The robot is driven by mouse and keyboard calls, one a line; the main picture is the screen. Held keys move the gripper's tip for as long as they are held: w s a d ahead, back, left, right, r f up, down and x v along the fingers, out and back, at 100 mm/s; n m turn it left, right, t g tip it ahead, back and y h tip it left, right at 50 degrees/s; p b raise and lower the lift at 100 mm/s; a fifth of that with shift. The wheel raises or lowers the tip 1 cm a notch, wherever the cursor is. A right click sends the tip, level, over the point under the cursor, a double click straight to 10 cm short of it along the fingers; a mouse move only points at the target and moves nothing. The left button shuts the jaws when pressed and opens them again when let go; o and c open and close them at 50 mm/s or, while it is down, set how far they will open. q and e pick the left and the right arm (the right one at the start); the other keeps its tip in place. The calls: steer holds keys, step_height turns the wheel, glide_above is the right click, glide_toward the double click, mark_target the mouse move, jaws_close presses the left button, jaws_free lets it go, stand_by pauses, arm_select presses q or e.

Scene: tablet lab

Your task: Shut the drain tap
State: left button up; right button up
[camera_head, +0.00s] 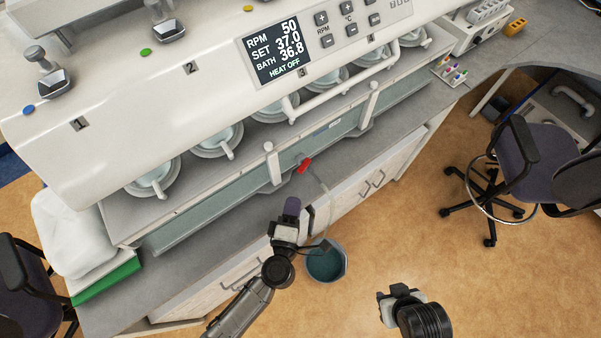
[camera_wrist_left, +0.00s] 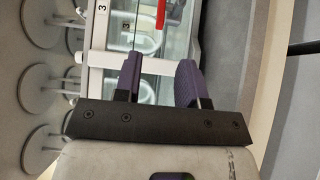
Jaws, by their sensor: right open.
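The drain tap has a red handle (camera_head: 304,164) at the front edge of the water bath, right of the middle post. The red handle also shows at the top of the left wrist view (camera_wrist_left: 161,14), beyond my fingertips. My left gripper (camera_head: 291,208) is in front of the bench, below and slightly left of the handle in the head view, apart from it. Its two purple fingers (camera_wrist_left: 158,72) are spread with nothing between them. My right gripper (camera_head: 394,292) is open over the floor at the lower right, far from the tap.
A bucket (camera_head: 326,262) with bluish liquid stands on the floor below the tap, close to my left arm. The bath (camera_head: 217,207) and its control panel (camera_head: 279,52) fill the bench. A chair (camera_head: 545,155) stands at right; floor between is clear.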

mark_target(301, 173)
arm_select(q)
steer(key=b+x, duration=0.1)
steer(key=x, duration=0.9)
jaws_close()
